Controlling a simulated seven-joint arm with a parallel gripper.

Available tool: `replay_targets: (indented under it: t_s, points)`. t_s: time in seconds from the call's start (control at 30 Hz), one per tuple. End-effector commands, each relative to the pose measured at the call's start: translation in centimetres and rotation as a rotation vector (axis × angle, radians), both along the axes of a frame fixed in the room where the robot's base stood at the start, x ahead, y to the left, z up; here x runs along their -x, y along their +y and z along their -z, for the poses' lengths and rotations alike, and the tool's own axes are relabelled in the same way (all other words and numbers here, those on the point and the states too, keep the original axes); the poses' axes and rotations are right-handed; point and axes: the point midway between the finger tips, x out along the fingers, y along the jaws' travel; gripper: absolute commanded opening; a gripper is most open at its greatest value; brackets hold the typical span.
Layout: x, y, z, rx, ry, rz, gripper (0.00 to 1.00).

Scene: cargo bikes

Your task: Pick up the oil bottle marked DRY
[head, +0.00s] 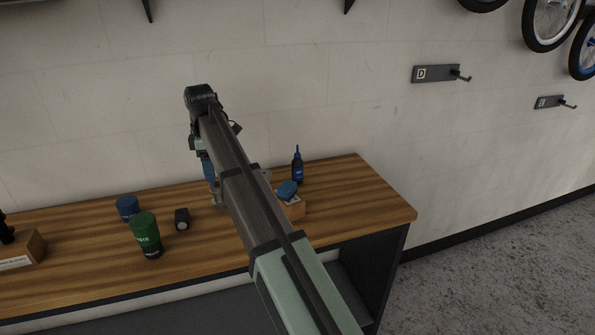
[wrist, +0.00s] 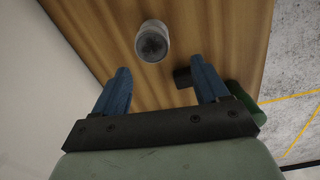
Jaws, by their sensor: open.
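A slim dark bottle with a blue pointed nozzle (head: 297,168) stands upright near the back of the wooden bench, right of my arm. Its small label is too small to read, so I cannot tell if it says DRY. My gripper (wrist: 162,78) is open, its two blue fingers apart with nothing between the tips. In the head view one blue finger (head: 208,170) shows left of my arm, above the bench, away from that bottle. My arm hides part of the bench.
On the bench (head: 367,197) are a green cup-like container (head: 146,238), a blue one (head: 128,208), a small black object (head: 182,218) and a blue item (head: 288,189) on a wooden block. A grey cylinder (wrist: 152,42) lies ahead of my fingers. A wall stands behind.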

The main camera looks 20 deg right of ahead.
Motion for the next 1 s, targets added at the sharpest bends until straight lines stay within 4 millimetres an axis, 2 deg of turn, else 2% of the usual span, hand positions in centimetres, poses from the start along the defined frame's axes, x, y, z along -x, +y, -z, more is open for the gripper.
replay_targets:
  t_s: [0.03, 0.13, 0.2, 0.4, 0.57, 0.73, 0.83, 1.0]
  points:
    - [-0.3, -2.8, -0.4, -0.002, -0.006, 0.036, 0.74]
    - [-0.5, -7.1, -1.1, -0.002, -0.016, 0.094, 0.74]
    - [-0.5, -9.6, -1.5, -0.001, -0.023, 0.127, 0.74]
    - [-0.2, -15.2, -2.5, 0.01, -0.045, 0.201, 0.74]
    - [0.1, -19.0, -3.1, 0.021, -0.072, 0.267, 0.74]
    - [0.4, -22.8, -3.9, 0.032, -0.121, 0.42, 0.74]
    - [0.4, -24.1, -4.3, 0.035, -0.153, 0.531, 0.74]
    - [0.2, -24.8, -4.7, 0.028, -0.204, 0.716, 0.74]
